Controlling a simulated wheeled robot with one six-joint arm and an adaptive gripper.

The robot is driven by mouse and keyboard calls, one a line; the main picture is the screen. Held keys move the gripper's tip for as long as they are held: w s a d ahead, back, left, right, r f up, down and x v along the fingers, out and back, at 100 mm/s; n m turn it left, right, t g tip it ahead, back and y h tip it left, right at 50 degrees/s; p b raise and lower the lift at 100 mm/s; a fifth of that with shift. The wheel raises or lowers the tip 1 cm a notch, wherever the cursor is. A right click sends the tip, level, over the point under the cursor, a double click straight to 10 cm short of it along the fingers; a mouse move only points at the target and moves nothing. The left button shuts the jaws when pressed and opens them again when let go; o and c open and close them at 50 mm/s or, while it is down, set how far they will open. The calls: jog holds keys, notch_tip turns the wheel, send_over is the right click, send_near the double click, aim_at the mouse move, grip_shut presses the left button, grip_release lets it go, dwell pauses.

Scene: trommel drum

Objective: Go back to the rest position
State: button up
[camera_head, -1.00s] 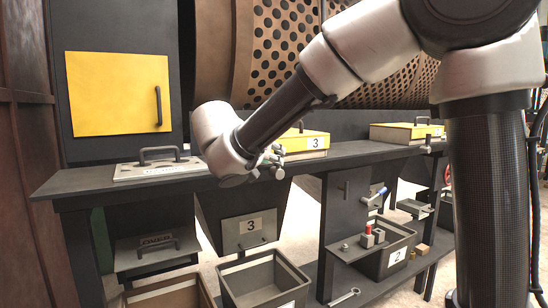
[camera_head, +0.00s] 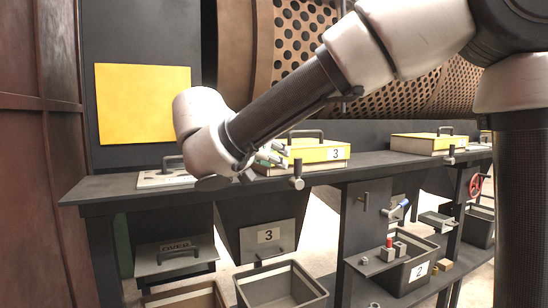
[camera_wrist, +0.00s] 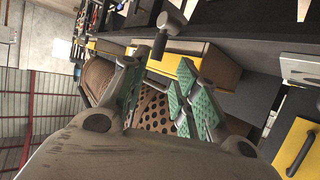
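My gripper (camera_head: 268,158) is held above the dark bench, near the yellow box labelled 3 (camera_head: 318,150). In the wrist view its two fingers with green pads (camera_wrist: 160,92) stand apart, and nothing shows between them. My arm reaches across the upper right of the head view, its elbow raised and its wrist bent at the left end. The gripper hangs partly behind the wrist in the head view.
The dark bench (camera_head: 112,188) runs across the front of the perforated drum (camera_head: 300,35). A yellow panel (camera_head: 142,100) is at the left. Another yellow box (camera_head: 428,143) stands farther right. Below are a chute labelled 3 (camera_head: 268,235), an open bin (camera_head: 282,285) and a bin labelled 2 (camera_head: 405,275).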

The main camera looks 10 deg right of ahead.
jog(key=s+d+f+n+g+y, duration=0.25)
jog(key=s+d+f+n, duration=0.2)
jog(key=f+n, duration=0.25)
jog(key=s+d+f+n+g+y, duration=0.1)
jog(key=s+d+f+n+g, duration=0.35)
jog(key=f+n, duration=0.2)
jog(key=s+d+f+m+y, duration=0.1)
jog(key=s+d+m+y, duration=0.1)
jog(key=s+d, duration=0.4)
jog(key=s+d+f+m+y, duration=0.1)
jog(key=s+d+m+y, duration=0.2)
jog(key=s+d, duration=0.4)
jog(key=d+m, duration=0.1)
jog(key=d, duration=0.4)
jog(key=shift+s+d+t, duration=0.2)
jog(key=shift+s+t, duration=0.05)
jog(key=shift+t, duration=0.05)
